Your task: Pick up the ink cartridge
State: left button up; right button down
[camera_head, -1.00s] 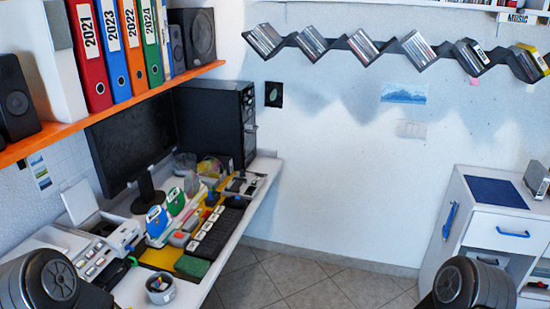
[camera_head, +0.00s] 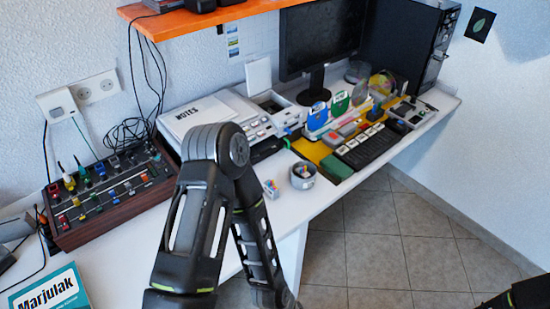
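I cannot pick out the ink cartridge for certain. A small item with coloured parts (camera_head: 271,188) lies on the white desk beside a round grey cup (camera_head: 303,175); it is too small to identify. A white printer (camera_head: 222,118) stands on the desk behind my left arm, with a notes pad on top and its open part (camera_head: 272,104) at the right. My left arm bends in front of the desk, and its forearm runs down past the front edge; its gripper is out of frame. Only a dark piece of my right arm shows at the bottom right corner.
A mixing console (camera_head: 105,190) with cables stands at the left, with a teal book (camera_head: 50,290) below it. A monitor (camera_head: 318,38), black computer tower (camera_head: 408,45) and keyboard (camera_head: 366,147) fill the far desk. Tiled floor (camera_head: 380,240) is clear at the right.

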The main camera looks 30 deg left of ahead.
aim_at(273, 191)
jog(key=u, duration=0.95)
jog(key=z, duration=0.3)
jog(key=k+l, duration=0.05)
